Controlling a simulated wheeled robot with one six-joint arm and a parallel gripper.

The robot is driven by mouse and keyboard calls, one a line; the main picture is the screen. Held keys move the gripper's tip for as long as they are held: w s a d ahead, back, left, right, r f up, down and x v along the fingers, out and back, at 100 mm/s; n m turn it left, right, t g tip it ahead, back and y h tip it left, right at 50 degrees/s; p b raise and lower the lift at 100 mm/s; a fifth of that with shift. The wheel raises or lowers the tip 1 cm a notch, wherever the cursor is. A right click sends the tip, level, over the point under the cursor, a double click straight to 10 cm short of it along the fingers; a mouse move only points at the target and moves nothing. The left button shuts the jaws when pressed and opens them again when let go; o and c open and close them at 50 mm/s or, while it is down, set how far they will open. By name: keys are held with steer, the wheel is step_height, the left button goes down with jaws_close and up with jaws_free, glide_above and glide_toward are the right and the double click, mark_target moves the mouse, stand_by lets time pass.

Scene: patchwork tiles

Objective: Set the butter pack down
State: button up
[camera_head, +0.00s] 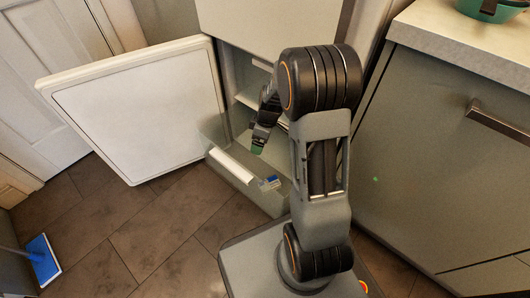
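A small blue and white pack (270,183), which looks like the butter pack, is at the front right part of the pulled-out drawer (232,167) low in the open fridge. I cannot tell whether it lies on the drawer floor or against its front wall. My gripper (258,147), dark with a green tip, points down over the drawer. It is above and slightly left of the pack, with a visible gap between them. Nothing shows in its grip, but the fingers are too small to tell open from shut. My arm hides the right part of the fridge.
The white fridge door (140,105) stands wide open on the left. A grey cabinet (440,150) with a handle and a countertop (470,40) bearing a green bowl (490,10) are on the right. A blue mop (42,260) is at lower left. The tiled floor (150,240) is clear in front.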

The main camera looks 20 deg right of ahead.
steer(key=s+a+r+m+t+h, duration=0.1)
steer(key=s+a+r+m, duration=0.1)
steer(key=s+r+m, duration=0.3)
steer(key=s+a+r+m+t+h, duration=0.1)
steer(key=s+a+r+m, duration=0.2)
steer(key=s+r, duration=0.6)
steer(key=shift+s+a+m+h, duration=0.15)
steer(key=shift+s+m+h, duration=0.15)
steer(key=shift+s+m, duration=0.55)
steer(key=shift+w, duration=0.15)
